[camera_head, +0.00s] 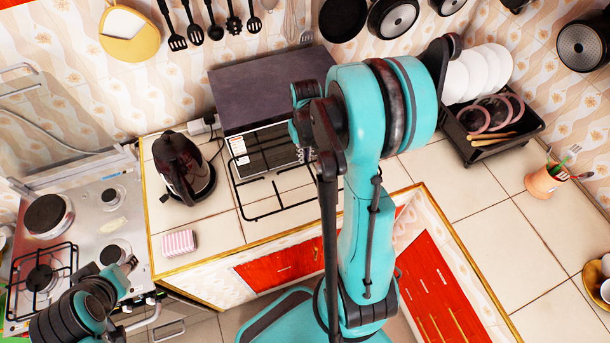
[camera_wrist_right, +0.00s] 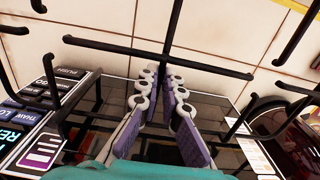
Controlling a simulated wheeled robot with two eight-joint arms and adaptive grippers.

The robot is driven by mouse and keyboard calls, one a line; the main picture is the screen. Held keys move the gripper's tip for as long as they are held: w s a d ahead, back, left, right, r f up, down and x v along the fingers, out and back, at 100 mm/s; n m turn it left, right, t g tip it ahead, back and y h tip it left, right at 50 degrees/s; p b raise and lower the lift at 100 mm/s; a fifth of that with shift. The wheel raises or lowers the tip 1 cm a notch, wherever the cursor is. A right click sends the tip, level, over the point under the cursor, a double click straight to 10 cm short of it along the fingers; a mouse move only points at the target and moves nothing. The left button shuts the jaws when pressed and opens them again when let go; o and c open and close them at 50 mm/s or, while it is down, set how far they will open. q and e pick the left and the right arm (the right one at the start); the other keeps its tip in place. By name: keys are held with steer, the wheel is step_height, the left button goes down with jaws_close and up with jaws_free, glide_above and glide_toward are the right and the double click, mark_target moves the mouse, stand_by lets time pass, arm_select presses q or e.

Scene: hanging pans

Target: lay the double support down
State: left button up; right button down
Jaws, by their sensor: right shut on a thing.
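The double support is a black wire grate (camera_head: 280,195) in front of the microwave and above the tiled counter in the head view. Its crossed bars (camera_wrist_right: 165,57) fill the upper wrist view. My right gripper (camera_head: 304,152) holds it; the two rows of finger pads (camera_wrist_right: 165,95) are closed together around a bar. My right arm hides part of the grate's right side. The stove (camera_head: 82,222) is at the left, with a single grate (camera_head: 42,278) on its front-left burner. My left gripper (camera_head: 128,264) hovers near the stove's front right; its jaw gap is unclear.
The black microwave (camera_head: 270,85) stands against the wall beside the grate. A dark kettle (camera_head: 183,168) and a pink striped sponge (camera_head: 179,242) are on the counter between grate and stove. A dish rack (camera_head: 490,143) and a utensil pot (camera_head: 543,181) stand at the right.

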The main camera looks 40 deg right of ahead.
steer(key=b, duration=0.6)
glide_above(305, 185)
step_height(305, 185, down, 7)
steer(key=shift+w, duration=0.1)
steer(key=shift+f, duration=0.1)
steer(key=shift+f+b, duration=2.45)
steer(key=shift+f, duration=0.9)
steer(key=c, duration=1.6)
jaws_free()
steer(key=shift+r, duration=0.1)
step_height(305, 185, up, 12)
steer(key=shift+d+f, duration=0.1)
